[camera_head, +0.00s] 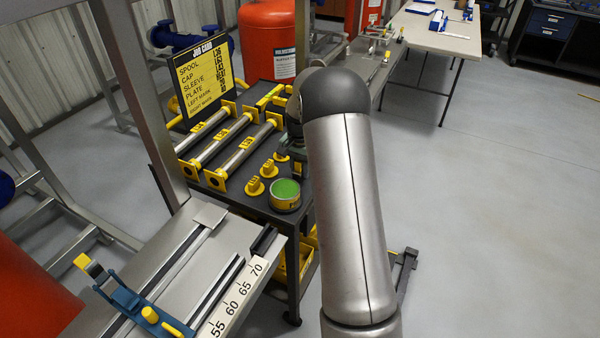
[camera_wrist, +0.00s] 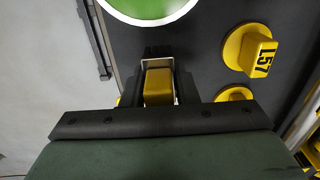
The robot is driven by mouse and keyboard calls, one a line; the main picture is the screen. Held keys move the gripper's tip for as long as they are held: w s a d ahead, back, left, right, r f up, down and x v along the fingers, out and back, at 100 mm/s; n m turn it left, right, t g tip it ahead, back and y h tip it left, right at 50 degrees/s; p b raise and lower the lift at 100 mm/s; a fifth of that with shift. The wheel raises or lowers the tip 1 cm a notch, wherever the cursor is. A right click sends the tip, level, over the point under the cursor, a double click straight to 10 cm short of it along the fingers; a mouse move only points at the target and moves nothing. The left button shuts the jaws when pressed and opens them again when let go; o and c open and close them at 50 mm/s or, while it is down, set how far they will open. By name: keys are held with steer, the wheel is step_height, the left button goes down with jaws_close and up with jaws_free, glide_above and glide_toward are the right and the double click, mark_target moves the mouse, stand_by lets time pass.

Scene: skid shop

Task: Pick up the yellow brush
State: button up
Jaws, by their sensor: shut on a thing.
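In the wrist view my gripper (camera_wrist: 158,88) points down over the dark cart top, its fingers shut on a blocky, dull-yellow piece. This seems to be the yellow brush (camera_wrist: 158,80). Only its top end shows between the fingers, and no bristles are visible. Whether it touches the cart top cannot be told. In the head view my arm hides most of the gripper and the held piece, beside the right edge of the cart.
A green-topped round tin (camera_head: 285,194) stands on the cart (camera_head: 232,200) close to my gripper. Yellow caps (camera_head: 254,187) stand beside it, one marked L57 (camera_wrist: 256,52). Rollers (camera_head: 220,143) and a job card sign (camera_head: 203,75) are behind. A steel bench with a ruler (camera_head: 237,298) is front left.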

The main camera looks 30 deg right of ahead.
mark_target(300, 161)
steer(key=s+r, duration=0.1)
steer(key=r, duration=0.1)
steer(key=s+a+r, duration=0.1)
steer(key=r, duration=0.1)
steer(key=s+a+r+b, duration=0.1)
steer(key=s+r, duration=0.1)
steer(key=shift+r, duration=0.3)
steer(key=s+a+r+b, duration=0.1)
steer(key=s+a+r, duration=0.2)
steer(key=s, duration=0.6)
steer(key=shift+a+r, duration=0.35)
steer(key=shift+r, duration=0.55)
steer(key=o, duration=0.3)
steer(key=shift+c, duration=0.9)
steer(key=shift+w, duration=0.1)
